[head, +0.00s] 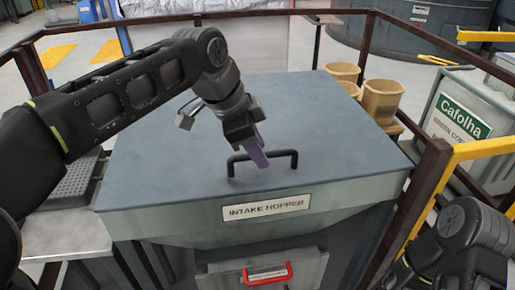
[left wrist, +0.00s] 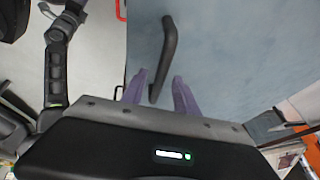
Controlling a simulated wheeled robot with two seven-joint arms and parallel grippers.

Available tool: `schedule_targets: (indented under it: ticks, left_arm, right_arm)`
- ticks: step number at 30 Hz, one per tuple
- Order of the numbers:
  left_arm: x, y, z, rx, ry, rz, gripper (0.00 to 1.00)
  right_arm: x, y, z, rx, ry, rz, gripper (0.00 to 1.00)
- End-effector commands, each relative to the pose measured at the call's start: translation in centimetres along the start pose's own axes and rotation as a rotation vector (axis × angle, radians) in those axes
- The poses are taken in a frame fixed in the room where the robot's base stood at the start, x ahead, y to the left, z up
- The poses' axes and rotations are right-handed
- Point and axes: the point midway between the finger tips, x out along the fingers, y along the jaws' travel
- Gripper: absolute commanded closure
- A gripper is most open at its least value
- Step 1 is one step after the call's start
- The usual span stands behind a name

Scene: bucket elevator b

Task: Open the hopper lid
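The hopper lid (head: 180,150) is a flat blue-grey panel lying level and closed on the intake hopper. Its black bar handle (head: 285,156) stands near the front edge. My left gripper (head: 259,160) is at the left-middle part of this handle. In the left wrist view its two purple fingers (left wrist: 159,92) are apart, with the black handle (left wrist: 170,45) between them and gaps on both sides. My right arm is at the lower right in the head view, its fingers hidden. My right gripper (left wrist: 72,12) shows small at the left wrist view's top left; its opening is unclear.
An "INTAKE HOPPER" label (head: 266,206) is on the front, above a red handle (head: 267,273). Brown railings (head: 420,190) enclose the hopper. Tan buckets (head: 381,101) stand at right by a Cafolha bin (head: 465,122). A dark perforated tray (head: 72,183) lies at left.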

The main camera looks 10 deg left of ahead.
Motion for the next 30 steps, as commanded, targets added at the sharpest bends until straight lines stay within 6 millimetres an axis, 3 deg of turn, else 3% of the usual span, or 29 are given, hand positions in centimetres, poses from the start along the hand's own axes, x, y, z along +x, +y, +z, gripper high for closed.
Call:
schedule_targets:
  ticks: [6, 19, 30]
  left_arm:
    - [-0.03, -0.01, -0.01, 0.000, 0.000, 0.000, 0.66]
    - [-0.06, -0.02, -0.01, 0.000, 0.000, -0.001, 1.00]
    - [-0.07, -0.01, -0.01, 0.000, 0.000, -0.001, 1.00]
  right_arm:
    - [-0.01, -0.01, 0.00, 0.000, 0.000, 0.000, 0.64]
    - [-0.01, -0.01, 0.00, 0.000, 0.000, 0.000, 0.64]
    - [-0.01, -0.01, 0.01, 0.000, 0.000, 0.000, 0.64]
